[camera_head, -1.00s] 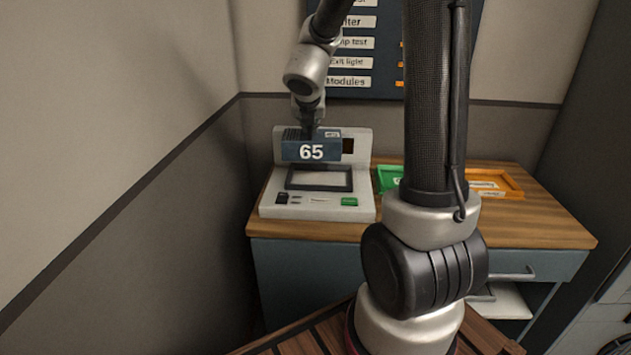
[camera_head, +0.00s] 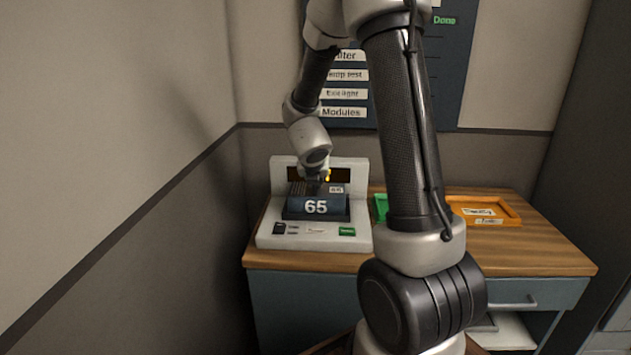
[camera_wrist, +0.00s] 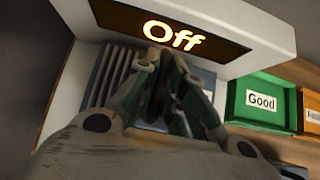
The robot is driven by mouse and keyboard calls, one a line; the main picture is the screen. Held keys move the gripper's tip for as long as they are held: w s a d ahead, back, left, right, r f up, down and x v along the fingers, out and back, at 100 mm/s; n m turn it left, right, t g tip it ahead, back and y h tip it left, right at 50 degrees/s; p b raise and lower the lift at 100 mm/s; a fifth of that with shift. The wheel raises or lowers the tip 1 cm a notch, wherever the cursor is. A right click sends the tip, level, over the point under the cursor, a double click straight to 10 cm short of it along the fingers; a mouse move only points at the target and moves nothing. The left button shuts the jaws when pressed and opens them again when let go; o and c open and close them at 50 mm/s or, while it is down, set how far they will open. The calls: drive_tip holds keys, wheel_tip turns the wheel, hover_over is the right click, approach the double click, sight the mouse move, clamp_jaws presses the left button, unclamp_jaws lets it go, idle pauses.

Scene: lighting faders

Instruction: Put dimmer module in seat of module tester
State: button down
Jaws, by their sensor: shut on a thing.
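The dimmer module (camera_head: 315,206) is a dark blue block with a white "65" on its front and ridged fins on top. It sits low at the seat (camera_head: 346,214) of the module tester (camera_head: 265,236), a pale console; whether it is fully down I cannot tell. In the wrist view the module's grey fins (camera_wrist: 112,76) show left of my gripper (camera_wrist: 172,62). My gripper (camera_head: 318,180) is shut on the module from above.
A green tray (camera_wrist: 262,116) labelled "Good" stands right of the tester, with an orange tray (camera_head: 510,212) beyond it. My arm hides part of the green tray. The wooden bench top (camera_head: 550,245) is bare at right. A dark board (camera_head: 345,60) hangs on the wall behind.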

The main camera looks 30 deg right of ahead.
drive_tip(key=shift+f, duration=0.25)
drive_tip(key=c, duration=1.5)
unclamp_jaws()
drive_tip(key=shift+f, duration=0.15)
